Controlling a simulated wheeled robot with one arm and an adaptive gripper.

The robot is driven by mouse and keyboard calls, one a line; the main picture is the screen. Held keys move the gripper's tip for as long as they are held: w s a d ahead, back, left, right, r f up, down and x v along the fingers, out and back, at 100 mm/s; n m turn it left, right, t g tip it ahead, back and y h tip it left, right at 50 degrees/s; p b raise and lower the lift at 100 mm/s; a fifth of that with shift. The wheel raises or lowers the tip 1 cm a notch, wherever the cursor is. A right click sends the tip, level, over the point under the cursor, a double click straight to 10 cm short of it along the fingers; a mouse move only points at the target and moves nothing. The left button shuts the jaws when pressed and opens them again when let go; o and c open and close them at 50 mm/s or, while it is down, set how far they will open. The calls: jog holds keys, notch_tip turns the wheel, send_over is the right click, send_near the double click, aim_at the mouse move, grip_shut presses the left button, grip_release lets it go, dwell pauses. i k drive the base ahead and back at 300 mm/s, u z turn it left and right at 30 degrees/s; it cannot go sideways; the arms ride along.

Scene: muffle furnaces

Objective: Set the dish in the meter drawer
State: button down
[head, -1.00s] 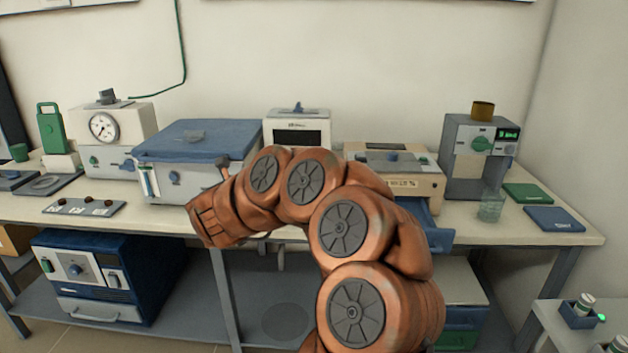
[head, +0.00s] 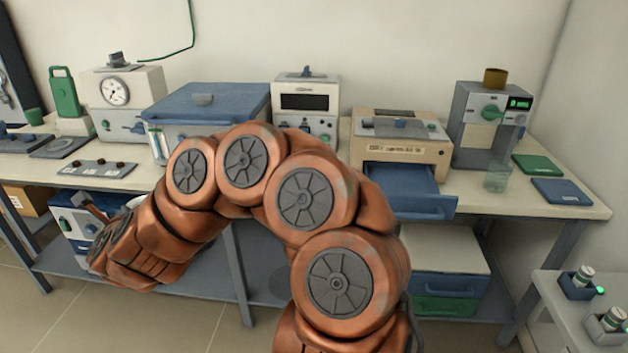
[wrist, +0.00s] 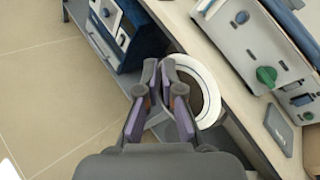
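The dish (wrist: 207,82) is a white round ring-like shape in the wrist view, at the right side of my fingertips. My gripper (wrist: 160,68) has its fingers close together at the dish's near rim and appears to pinch it. In the head view a small white part of the dish (head: 136,202) shows behind my arm, in front of the bench edge; the rest is hidden. The blue drawer (head: 412,204) of the beige meter (head: 402,152) is pulled out at the bench's front, far to the right of my gripper. Its visible floor looks empty.
A blue-lidded box (head: 208,104), a white display unit (head: 308,102) and a gauge unit (head: 122,100) line the bench. A glass beaker (head: 497,178) stands right of the drawer. A side table (head: 560,312) is at lower right. The floor at left is clear.

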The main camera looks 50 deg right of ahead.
aim_at(402, 186)
jog(key=u, duration=2.6)
jog(key=k, duration=0.35)
jog(key=z, duration=2.25)
